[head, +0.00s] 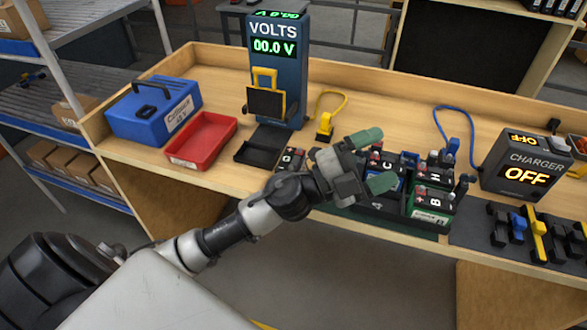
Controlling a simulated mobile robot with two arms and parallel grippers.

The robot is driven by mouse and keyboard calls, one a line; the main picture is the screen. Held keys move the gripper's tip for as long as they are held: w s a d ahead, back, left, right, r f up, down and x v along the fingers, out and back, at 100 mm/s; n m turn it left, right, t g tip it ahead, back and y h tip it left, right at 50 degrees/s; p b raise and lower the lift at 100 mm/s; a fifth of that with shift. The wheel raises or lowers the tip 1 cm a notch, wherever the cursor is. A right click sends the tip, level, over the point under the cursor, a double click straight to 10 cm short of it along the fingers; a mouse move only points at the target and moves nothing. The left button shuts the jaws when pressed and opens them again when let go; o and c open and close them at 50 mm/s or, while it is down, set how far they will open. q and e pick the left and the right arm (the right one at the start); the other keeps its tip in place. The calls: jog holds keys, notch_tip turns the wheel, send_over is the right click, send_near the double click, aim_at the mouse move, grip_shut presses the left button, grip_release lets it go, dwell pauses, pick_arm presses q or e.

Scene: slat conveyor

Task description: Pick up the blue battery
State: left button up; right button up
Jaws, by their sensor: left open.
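My left gripper (376,160) reaches in from the left, with its two green-tipped fingers spread apart, over the left part of a dark battery rack (375,216). A small blue surface (401,184), probably the blue battery, shows just right of the lower fingertip and is mostly hidden by the gripper. A battery marked C (388,165) shows between and beyond the fingers. I see nothing held between the fingers. Green-sided batteries marked B (433,203) and H (435,177) stand in the rack to the right. My right gripper is not in view.
A volt meter (277,75) stands behind, reading 00.0 V. A charger (522,166) showing OFF stands right. A red tray (202,139) and a blue case (153,110) sit left. A battery marked G (291,160) is left of the gripper. Clamps (538,235) lie front right.

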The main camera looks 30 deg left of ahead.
pick_arm(q)
jog(key=s+d+m+g+h, duration=0.1)
jog(key=d+m+g+h, duration=0.15)
jog(key=m+g, duration=0.7)
jog(key=g+y, duration=0.4)
jog(key=y, duration=1.5)
send_near(291, 159)
jog(key=shift+m, duration=0.35)
notch_tip(291, 159, down, 4)
jog(key=shift+f+p, duration=0.2)
jog(key=shift+p, duration=0.7)
jog(key=shift+w+f+g+p, duration=0.2)
jog(key=shift+f+g+p, duration=0.05)
jog(key=shift+f+p, duration=0.25)
jog(key=f, duration=0.1)
jog(key=w+f+p, duration=0.1)
jog(key=f, duration=0.1)
jog(key=shift+a+f, duration=0.1)
jog(key=shift+f, duration=0.6)
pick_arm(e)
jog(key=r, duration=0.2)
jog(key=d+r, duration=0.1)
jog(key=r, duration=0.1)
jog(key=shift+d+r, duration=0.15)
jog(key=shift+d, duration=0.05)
pick_arm(q)
jog(key=shift+c, duration=0.5)
jog(key=shift+w+r, duration=0.1)
jog(key=c, duration=1)
